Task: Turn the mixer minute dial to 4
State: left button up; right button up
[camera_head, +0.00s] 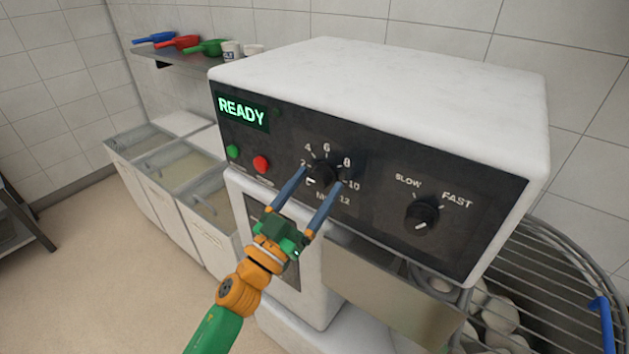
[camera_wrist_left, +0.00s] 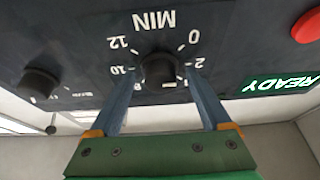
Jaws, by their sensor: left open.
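The minute dial (camera_head: 321,172) is a round black knob on the dark front panel of the white mixer (camera_head: 390,80), ringed by white numbers. My left gripper (camera_head: 320,180) is open, with one blue finger on each side of the knob. The wrist view shows the same dial (camera_wrist_left: 159,69) upside down, between the two fingertips (camera_wrist_left: 161,76), with MIN, 12, 0, 2 and 10 readable. I cannot tell whether the fingers touch the knob. Which number the knob points at is not clear. My right gripper is not in view.
A slow/fast knob (camera_head: 421,212) sits right of the dial. A green button (camera_head: 233,151), a red button (camera_head: 261,164) and a lit READY display (camera_head: 241,111) are at left. A wire guard (camera_head: 560,270) stands at lower right. Bins line the wall at left.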

pick_arm(q)
jog(key=shift+w+d, duration=0.2)
jog(key=shift+s+a, duration=0.15)
jog(key=c, duration=0.4)
grip_shut()
jog(key=shift+m, duration=0.3)
jog(key=m+g+h, duration=0.1)
jog(key=m, duration=0.2)
jog(key=m+g+h, duration=0.1)
jog(key=m, duration=0.2)
jog(key=shift+a+r+g+p, duration=0.2)
jog(key=shift+g+p, duration=0.1)
jog(key=shift+a+r+m+g+h+p, duration=0.1)
jog(key=shift+m+g+h+p, duration=0.3)
jog(key=shift+m, duration=1)
jog(key=shift+m+g+h+p, duration=0.1)
jog(key=shift+m+g+h, duration=0.3)
jog(key=shift+m+g, duration=0.7)
jog(key=shift+m, duration=0.6)
